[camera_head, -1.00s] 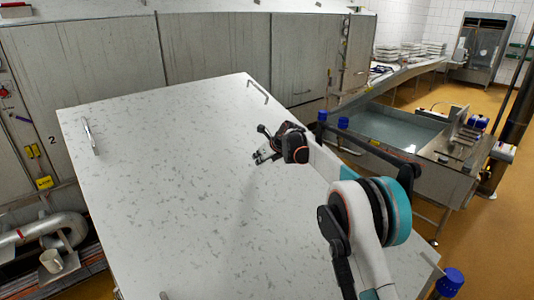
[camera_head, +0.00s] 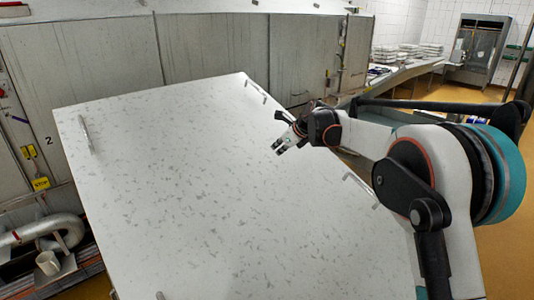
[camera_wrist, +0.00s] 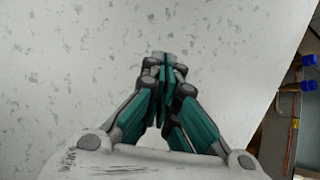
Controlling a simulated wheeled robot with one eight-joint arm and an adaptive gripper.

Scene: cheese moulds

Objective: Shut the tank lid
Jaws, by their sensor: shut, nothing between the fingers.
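The tank lid (camera_head: 190,190) is a large pale speckled panel that fills the middle of the head view, tilted, with metal handles near its corners. One handle (camera_head: 87,136) is at the left edge and another (camera_head: 256,92) at the far corner. My gripper (camera_head: 279,149) is shut and empty, in front of the lid's upper right part. In the wrist view the green-padded fingers (camera_wrist: 163,62) are together, with the lid surface (camera_wrist: 70,60) behind them. I cannot tell whether the fingertips touch the lid. The tank under the lid is hidden.
Grey cabinets (camera_head: 80,70) stand behind the lid. A table with stacked white moulds (camera_head: 420,50) and a steel cabinet (camera_head: 478,48) stand at the back right. Orange floor shows on the right.

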